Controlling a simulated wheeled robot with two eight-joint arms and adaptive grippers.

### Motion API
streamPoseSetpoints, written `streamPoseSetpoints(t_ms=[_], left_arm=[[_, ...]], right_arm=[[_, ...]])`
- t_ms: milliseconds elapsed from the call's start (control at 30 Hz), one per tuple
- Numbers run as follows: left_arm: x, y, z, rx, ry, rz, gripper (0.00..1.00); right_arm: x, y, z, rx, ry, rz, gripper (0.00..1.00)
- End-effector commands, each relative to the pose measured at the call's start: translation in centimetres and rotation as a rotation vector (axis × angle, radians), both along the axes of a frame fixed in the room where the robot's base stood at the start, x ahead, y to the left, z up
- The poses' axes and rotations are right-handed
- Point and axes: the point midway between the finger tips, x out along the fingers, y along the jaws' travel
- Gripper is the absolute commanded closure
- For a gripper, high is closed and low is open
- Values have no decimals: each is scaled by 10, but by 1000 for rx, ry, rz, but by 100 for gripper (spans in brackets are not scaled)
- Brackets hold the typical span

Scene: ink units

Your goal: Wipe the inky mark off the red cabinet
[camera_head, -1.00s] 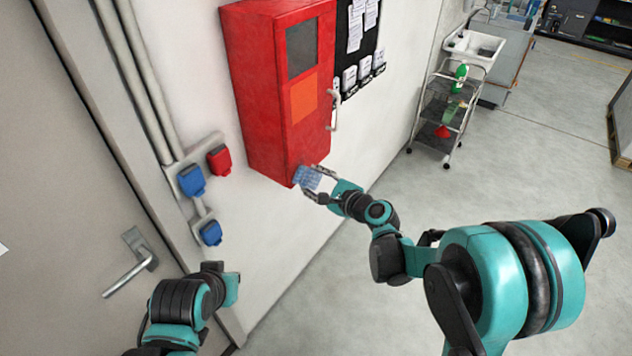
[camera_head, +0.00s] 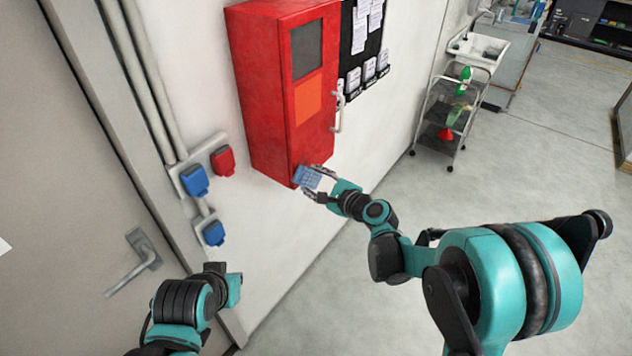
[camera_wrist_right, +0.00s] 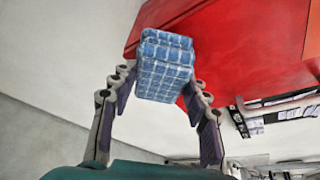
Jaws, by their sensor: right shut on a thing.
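The red cabinet (camera_head: 270,95) hangs on the white wall, with a dark window and an orange panel on its front. It also shows in the right wrist view (camera_wrist_right: 235,50). My right gripper (camera_head: 318,181) is shut on a blue checked cloth (camera_head: 307,177), at the lower front corner of the cabinet. In the right wrist view the cloth (camera_wrist_right: 165,68) sits folded between the fingers, in front of the red surface; I cannot tell whether it touches. No inky mark shows; the cloth and gripper cover part of the lower front. My left arm is at the lower left; its fingers are not visible.
Blue and red sockets (camera_head: 195,181) are on the wall left of the cabinet, beside a door with a handle (camera_head: 140,262). A black notice board (camera_head: 362,45) hangs right of the cabinet. A trolley (camera_head: 446,110) stands farther back. The floor between is clear.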

Motion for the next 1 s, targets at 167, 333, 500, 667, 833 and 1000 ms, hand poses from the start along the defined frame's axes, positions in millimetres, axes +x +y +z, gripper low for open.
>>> streamPoseSetpoints(t_ms=[167,333,500,667,833,1000], left_arm=[[0,0,0,0,0,0,100],[0,0,-1,0,0,0,100],[0,0,-1,0,0,0,100],[0,0,-3,0,0,0,100],[0,0,-5,0,0,0,100],[0,0,-6,0,0,0,100]], right_arm=[[2,3,0,0,1,1,77],[4,6,0,1,1,1,77],[7,4,0,1,1,0,77],[16,-5,0,1,1,-2,77],[29,-15,0,0,0,-2,77],[36,-19,0,1,1,1,77]])
